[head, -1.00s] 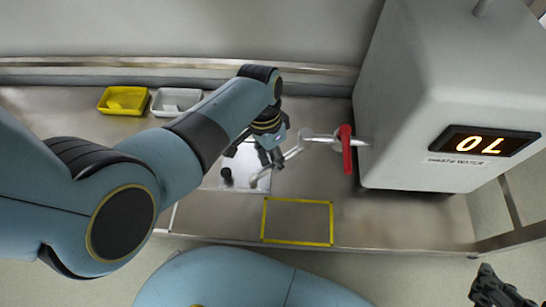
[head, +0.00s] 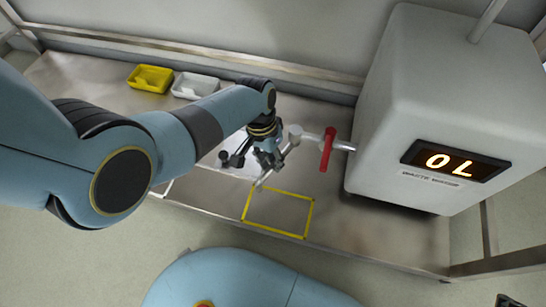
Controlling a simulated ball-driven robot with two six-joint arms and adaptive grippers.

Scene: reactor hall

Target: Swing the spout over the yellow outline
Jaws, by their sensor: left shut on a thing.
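The spout (head: 285,152) is a pale, bent pipe that comes out of the grey tank's left side. Its free end points down and left, and in the picture it meets the far edge of the yellow outline (head: 310,217) near the far left corner. The outline is a taped rectangle on the steel bench. My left gripper (head: 268,163) is shut on the spout's outer arm, partly hiding it. Only a dark scrap of my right gripper (head: 510,301) shows at the bottom right corner, so its jaws cannot be made out.
The tank (head: 420,80) has a display reading 0 L (head: 455,161). A red lever (head: 327,150) sits on the pipe. A yellow tray (head: 150,78) and a white tray (head: 196,86) stand at the back left. A dark knob (head: 224,156) is on a pale plate (head: 240,166).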

